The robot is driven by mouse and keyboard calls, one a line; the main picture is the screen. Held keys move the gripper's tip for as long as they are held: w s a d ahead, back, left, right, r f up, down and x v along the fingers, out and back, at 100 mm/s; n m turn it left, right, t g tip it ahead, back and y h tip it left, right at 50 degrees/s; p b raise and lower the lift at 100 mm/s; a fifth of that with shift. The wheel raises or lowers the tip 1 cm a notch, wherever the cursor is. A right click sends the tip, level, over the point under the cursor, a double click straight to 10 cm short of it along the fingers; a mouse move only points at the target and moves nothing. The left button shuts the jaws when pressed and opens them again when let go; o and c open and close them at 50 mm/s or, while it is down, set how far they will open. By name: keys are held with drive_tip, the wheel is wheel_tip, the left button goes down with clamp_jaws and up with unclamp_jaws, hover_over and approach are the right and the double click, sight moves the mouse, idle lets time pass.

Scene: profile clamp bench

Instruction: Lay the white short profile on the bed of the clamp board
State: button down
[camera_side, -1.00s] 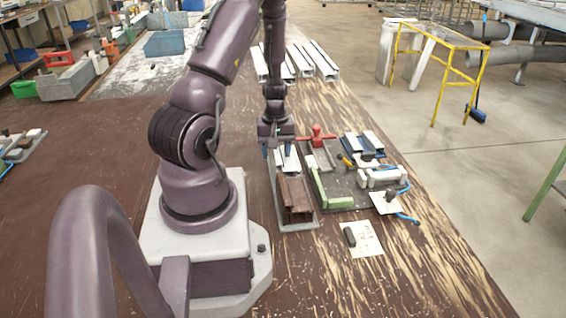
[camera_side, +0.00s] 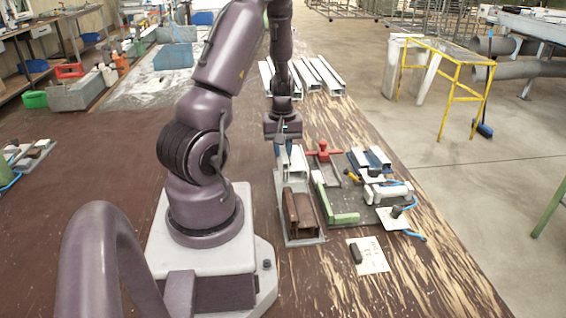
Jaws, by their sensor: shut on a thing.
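My gripper (camera_side: 283,146) points down over the far end of a narrow grey tray (camera_side: 281,208). It is shut on the white short profile (camera_side: 295,162), whose top is partly hidden by the fingers. I cannot tell whether the profile is clear of the tray. The clamp board (camera_side: 352,202) lies just right of the tray. It is dark grey, with a green angled bar (camera_side: 343,218) at its near left and a red clamp handle (camera_side: 323,149) at its far left. The bed is partly hidden and hard to make out from here.
Brown profiles (camera_side: 301,211) lie in the tray's near end. Blue and white profiles (camera_side: 370,158) lie right of the board's far part, with a white clamp with a blue hose (camera_side: 388,192) nearer. Long white profiles (camera_side: 318,75) lie behind.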

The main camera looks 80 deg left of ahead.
wheel_tip(320, 180, up, 4)
drive_tip(key=shift+f, duration=0.25)
drive_tip(key=shift+w+d+r+m, duration=0.15)
drive_tip(key=shift+w+d+r, duration=0.1)
drive_tip(key=shift+w+r, duration=0.15)
drive_tip(key=shift+w+d+r+m, duration=0.15)
drive_tip(key=shift+w+d+r, duration=0.1)
drive_tip(key=shift+w, duration=0.2)
drive_tip(key=w+d+f+m, duration=0.1)
drive_tip(key=w+d+f, duration=0.1)
drive_tip(key=w+d, duration=0.75)
drive_tip(key=shift+n, duration=0.8)
drive_tip(key=shift+w+a+f, duration=0.1)
drive_tip(key=shift+w+f, duration=0.05)
drive_tip(key=shift+f, duration=1)
drive_tip(key=shift+w+a+f, duration=0.1)
drive_tip(key=shift+f, duration=1)
drive_tip(key=shift+w+a+f, duration=0.1)
drive_tip(key=shift+w+f, duration=0.05)
drive_tip(key=shift+f, duration=1)
drive_tip(key=c, duration=0.9)
unclamp_jaws()
drive_tip(key=shift+c, duration=0.2)
